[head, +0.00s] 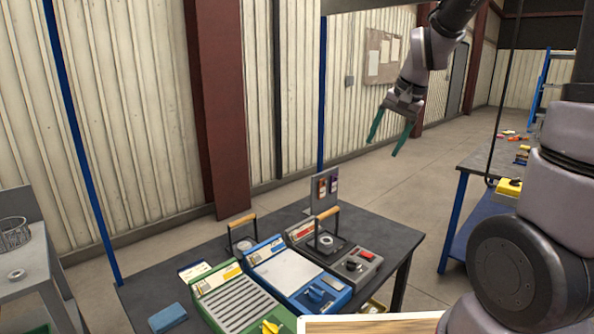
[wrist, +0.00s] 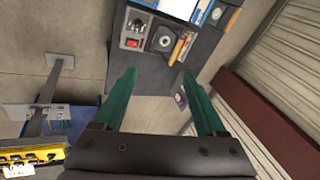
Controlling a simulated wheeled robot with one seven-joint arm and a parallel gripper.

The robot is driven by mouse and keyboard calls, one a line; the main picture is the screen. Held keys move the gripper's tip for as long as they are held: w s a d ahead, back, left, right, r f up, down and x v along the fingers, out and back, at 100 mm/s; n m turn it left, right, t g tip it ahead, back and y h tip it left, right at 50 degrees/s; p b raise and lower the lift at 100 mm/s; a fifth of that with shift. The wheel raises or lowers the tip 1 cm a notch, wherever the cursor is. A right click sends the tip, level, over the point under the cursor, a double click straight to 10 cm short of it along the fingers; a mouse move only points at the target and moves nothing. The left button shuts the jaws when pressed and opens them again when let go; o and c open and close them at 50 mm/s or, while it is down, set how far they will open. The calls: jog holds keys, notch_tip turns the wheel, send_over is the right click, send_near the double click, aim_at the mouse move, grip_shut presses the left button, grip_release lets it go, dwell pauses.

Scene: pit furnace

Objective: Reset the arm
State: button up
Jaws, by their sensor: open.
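My gripper (head: 390,132) hangs in the air in the head view, above and behind the dark work table (head: 411,241). Its two green fingers are spread apart with nothing between them. In the wrist view my gripper (wrist: 165,100) also shows open, with the table and its devices beyond the fingertips. The arm reaches in from the upper right of the head view, and the gripper touches nothing.
On the table are a green tray (head: 212,280), a blue tray unit (head: 262,262) and a grey unit with a red switch (head: 366,255). A blue block (head: 167,317) lies at the front left. Another table (head: 467,171) stands at right. Open floor lies behind.

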jog(key=s+d+r+n+t, duration=0.1)
jog(key=s+r, duration=0.4)
jog(key=s, duration=0.3)
jog(key=s+d+r+n+t, duration=0.1)
jog(key=s+d+r+t, duration=0.1)
jog(key=s+r, duration=0.3)
jog(key=s, duration=0.4)
jog(key=shift+h, duration=0.3)
dwell(0.7)
